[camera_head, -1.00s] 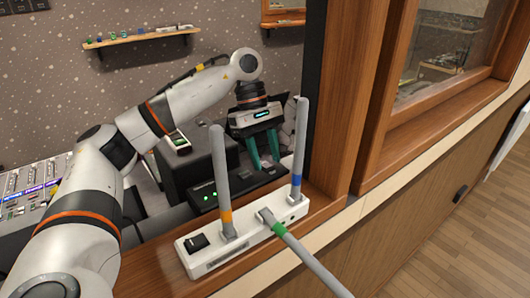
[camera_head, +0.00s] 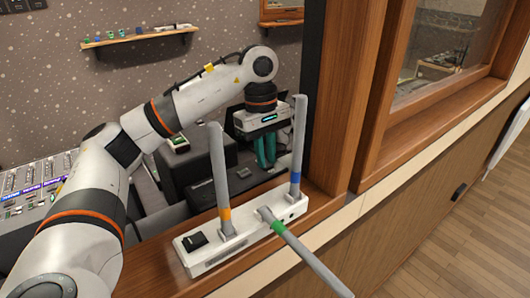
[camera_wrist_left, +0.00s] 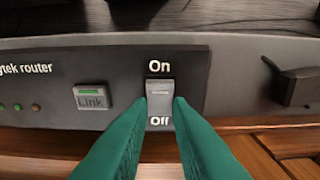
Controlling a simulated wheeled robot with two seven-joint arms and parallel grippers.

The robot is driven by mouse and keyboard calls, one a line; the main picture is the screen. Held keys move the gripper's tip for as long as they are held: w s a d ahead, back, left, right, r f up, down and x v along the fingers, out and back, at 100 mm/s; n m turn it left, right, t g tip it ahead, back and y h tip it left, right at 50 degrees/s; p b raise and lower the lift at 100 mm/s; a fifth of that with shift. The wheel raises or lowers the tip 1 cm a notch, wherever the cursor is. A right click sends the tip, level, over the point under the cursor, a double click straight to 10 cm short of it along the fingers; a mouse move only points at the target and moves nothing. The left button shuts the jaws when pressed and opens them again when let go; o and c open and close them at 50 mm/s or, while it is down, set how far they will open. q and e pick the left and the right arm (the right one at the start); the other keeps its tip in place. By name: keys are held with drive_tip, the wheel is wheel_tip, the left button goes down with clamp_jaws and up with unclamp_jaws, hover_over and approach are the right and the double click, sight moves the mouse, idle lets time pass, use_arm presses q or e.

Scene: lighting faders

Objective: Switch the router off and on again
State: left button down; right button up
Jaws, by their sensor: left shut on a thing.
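The black router (camera_head: 246,184) lies behind the white power strip in the head view, partly hidden by a grey plug lead. Its front panel fills the left wrist view, with a grey rocker switch (camera_wrist_left: 160,103) marked On above and Off below. My left gripper (camera_head: 266,166) reaches down to the router. In the left wrist view its green fingertips (camera_wrist_left: 161,108) are shut on the switch, one on each side. A Link button (camera_wrist_left: 91,97) with a green bar and small dim lights (camera_wrist_left: 18,107) sit left of the switch. My right gripper is not in view.
The white power strip (camera_head: 205,258) with a black switch (camera_head: 193,240) lies on the wooden ledge. A mixing desk (camera_head: 35,190) is at left. A wooden window frame (camera_head: 350,90) stands at right.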

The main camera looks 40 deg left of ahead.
use_arm(q)
drive_tip(key=c, duration=1.3)
unclamp_jaws()
drive_tip(key=r+p, duration=0.1)
drive_tip(key=r, duration=0.3)
drive_tip(key=a+r+p, duration=0.1)
drive_tip(key=r, duration=0.3)
drive_tip(key=r+p, duration=0.1)
drive_tip(key=r, duration=0.3)
drive_tip(key=shift+w+a, duration=0.2)
drive_tip(key=shift+a, duration=0.1)
drive_tip(key=shift+f, duration=0.15)
